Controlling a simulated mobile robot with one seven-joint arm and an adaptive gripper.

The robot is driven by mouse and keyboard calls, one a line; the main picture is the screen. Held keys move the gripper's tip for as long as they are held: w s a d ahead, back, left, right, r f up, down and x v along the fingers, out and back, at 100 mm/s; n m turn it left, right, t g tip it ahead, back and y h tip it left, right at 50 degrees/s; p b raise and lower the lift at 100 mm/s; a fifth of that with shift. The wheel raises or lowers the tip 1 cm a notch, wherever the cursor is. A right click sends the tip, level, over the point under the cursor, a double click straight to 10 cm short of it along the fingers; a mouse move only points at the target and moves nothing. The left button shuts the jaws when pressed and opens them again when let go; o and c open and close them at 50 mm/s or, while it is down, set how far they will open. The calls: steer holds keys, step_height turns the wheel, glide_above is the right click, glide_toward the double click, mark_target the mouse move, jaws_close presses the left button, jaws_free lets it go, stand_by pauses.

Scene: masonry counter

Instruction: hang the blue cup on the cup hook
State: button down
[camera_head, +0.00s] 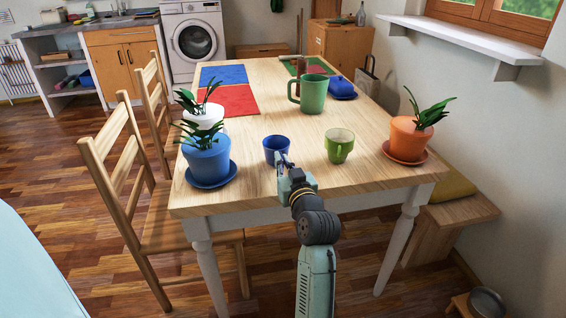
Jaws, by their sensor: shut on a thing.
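The blue cup (271,146) is near the front edge of the wooden table, upright, with its open rim facing up. My gripper (283,160) reaches in from the front and is shut on the cup's near right side. The fingers are small and partly overlap the cup, and its handle cannot be made out. I cannot tell whether the cup's base touches the table. A thin brown upright post (299,68) stands at the back of the table, partly hidden by a large green mug (313,94). I cannot tell whether it carries the cup hook.
A small green cup (339,147) stands close to the right of my gripper. An orange potted plant (408,140) is at the right; blue (206,160) and white (203,115) pots are at the left. A blue lidded dish (342,88) sits behind. The table (255,190) is clear mid-left.

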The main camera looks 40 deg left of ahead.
steer(key=shift+f, duration=0.2)
steer(key=c, duration=1.8)
jaws_free()
